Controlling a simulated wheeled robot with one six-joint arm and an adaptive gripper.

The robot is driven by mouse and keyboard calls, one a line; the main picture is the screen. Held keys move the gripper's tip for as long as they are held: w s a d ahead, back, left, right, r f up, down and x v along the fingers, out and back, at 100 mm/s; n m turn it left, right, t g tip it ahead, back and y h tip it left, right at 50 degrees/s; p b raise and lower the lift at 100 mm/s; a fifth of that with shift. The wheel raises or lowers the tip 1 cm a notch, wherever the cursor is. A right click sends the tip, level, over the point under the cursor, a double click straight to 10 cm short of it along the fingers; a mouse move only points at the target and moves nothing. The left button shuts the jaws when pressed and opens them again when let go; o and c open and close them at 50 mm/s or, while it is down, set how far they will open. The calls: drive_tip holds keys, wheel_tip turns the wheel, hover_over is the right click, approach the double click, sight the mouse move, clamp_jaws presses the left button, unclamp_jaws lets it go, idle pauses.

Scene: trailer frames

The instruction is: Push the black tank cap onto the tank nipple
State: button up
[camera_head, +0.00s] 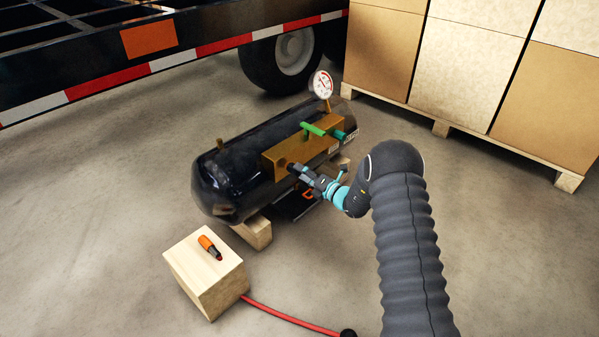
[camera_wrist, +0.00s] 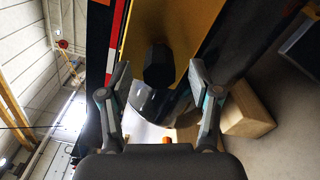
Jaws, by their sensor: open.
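The black tank (camera_head: 235,165) lies on wooden blocks on the floor, with a gold-coloured bracket (camera_head: 275,158) on its side. The black cap (camera_wrist: 158,67) shows in the wrist view as a dark faceted piece against the yellow bracket face. The nipple is hidden behind it, and I cannot tell how fully the cap sits on it. My gripper (camera_wrist: 160,80) is open, with one finger to each side of the cap and gaps visible between. In the head view my gripper (camera_head: 298,171) is at the bracket's lower left front.
A green valve handle (camera_head: 313,129), a teal fitting (camera_head: 340,135) and a gauge (camera_head: 321,85) stand near the bracket. An orange marker (camera_head: 210,247) lies on a wooden block (camera_head: 205,275). A red hose (camera_head: 290,319) runs along the floor. Boxes on a pallet (camera_head: 460,130) stand right.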

drive_tip(key=v, duration=1)
drive_tip(key=shift+s+d, duration=0.1)
drive_tip(key=shift+s, duration=0.05)
